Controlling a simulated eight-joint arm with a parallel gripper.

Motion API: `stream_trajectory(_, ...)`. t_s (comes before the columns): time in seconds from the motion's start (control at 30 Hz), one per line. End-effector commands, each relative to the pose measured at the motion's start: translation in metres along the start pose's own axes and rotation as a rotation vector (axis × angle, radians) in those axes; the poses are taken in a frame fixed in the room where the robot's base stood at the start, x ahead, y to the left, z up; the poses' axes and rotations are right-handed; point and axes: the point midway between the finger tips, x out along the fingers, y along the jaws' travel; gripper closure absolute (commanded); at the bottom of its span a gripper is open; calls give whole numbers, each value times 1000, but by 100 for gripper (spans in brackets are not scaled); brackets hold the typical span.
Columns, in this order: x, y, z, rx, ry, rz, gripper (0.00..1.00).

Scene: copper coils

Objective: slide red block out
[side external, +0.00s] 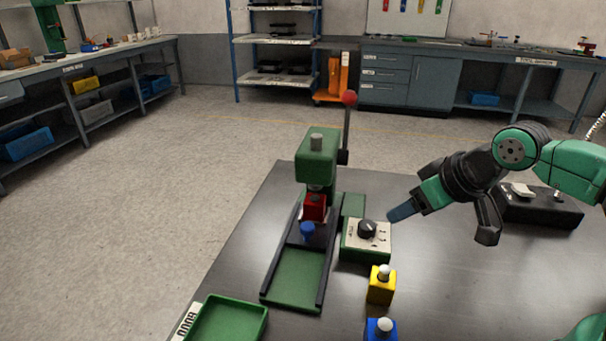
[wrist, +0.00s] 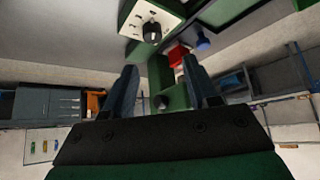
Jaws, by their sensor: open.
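The red block (side external: 315,207) sits on the dark-railed green slide (side external: 296,280), below the head of the green press (side external: 317,160). A blue knob (side external: 307,230) stands just in front of it. In the wrist view the red block (wrist: 177,55) shows near the tip of one finger, with the blue knob (wrist: 203,40) beside it. My gripper (side external: 440,227) is open and empty, in the air to the right of the press and apart from the block. Its two spread fingers also show in the wrist view (wrist: 159,64). The block's lower part is partly hidden.
A control box with a black dial (side external: 367,230) stands between the slide and my gripper. A yellow block (side external: 381,286) and a blue block (side external: 381,330) stand nearer. A lever with a red ball (side external: 348,97) rises beside the press. A green tray (side external: 228,322) lies front left.

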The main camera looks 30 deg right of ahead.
Motion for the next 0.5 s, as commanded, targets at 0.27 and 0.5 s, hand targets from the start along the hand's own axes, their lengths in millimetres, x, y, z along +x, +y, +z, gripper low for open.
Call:
stream_trajectory(0.27, 2, -4, -8, -2, -14, -5, 34)
stream_trajectory(0.5, 28, -29, -45, -4, -102, -18, 34)
